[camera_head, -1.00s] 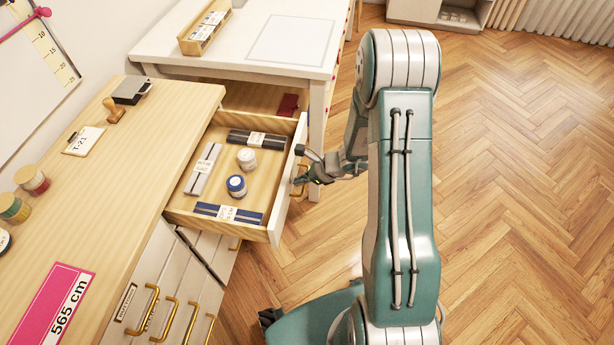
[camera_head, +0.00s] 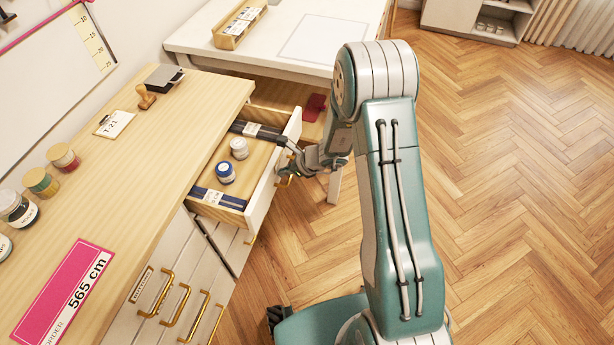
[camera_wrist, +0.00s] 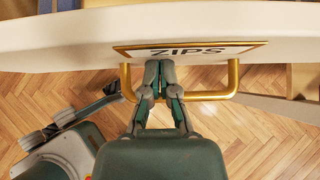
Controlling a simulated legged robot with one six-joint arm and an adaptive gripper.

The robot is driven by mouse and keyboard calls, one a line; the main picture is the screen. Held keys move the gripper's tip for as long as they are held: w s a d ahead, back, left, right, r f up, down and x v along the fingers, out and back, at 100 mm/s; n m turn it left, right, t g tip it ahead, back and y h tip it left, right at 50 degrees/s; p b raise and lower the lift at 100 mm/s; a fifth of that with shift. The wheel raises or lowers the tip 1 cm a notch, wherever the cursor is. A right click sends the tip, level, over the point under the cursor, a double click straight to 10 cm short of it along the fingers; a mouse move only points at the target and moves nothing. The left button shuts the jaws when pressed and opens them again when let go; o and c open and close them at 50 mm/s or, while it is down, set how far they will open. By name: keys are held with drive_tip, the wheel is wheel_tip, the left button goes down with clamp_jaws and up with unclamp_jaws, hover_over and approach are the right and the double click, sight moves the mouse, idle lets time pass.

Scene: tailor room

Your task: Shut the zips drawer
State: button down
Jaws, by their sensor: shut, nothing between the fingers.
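The zips drawer (camera_head: 262,201) is partly open, jutting from the wooden-topped cabinet. It holds dark packets and two round spools, one white and one blue. In the wrist view its front (camera_wrist: 60,38) carries a ZIPS label (camera_wrist: 190,51) above a brass handle (camera_wrist: 233,85). My gripper (camera_head: 296,160) is at the outer side of the drawer front. In the wrist view my gripper (camera_wrist: 159,66) has its fingers together at the handle, close to the label. The fingertips overlap the handle bar, and whether they touch the drawer front I cannot tell.
The cabinet top (camera_head: 150,150) holds jars, a stamp, a tag and a pink card. Closed drawers with brass handles (camera_head: 174,305) lie nearer. A white table (camera_head: 270,50) stands behind the drawer. The wooden floor (camera_head: 500,200) at the right is clear.

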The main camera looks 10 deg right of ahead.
approach(227, 156)
drive_tip(key=a, duration=0.1)
drive_tip(key=s+a+f, duration=0.1)
drive_tip(key=a, duration=0.1)
drive_tip(key=s+a, duration=0.1)
drive_tip(key=shift+a+f, duration=0.3)
drive_tip(key=shift+a, duration=0.05)
drive_tip(key=shift+w+a+r, duration=0.1)
drive_tip(key=shift+w+a, duration=0.1)
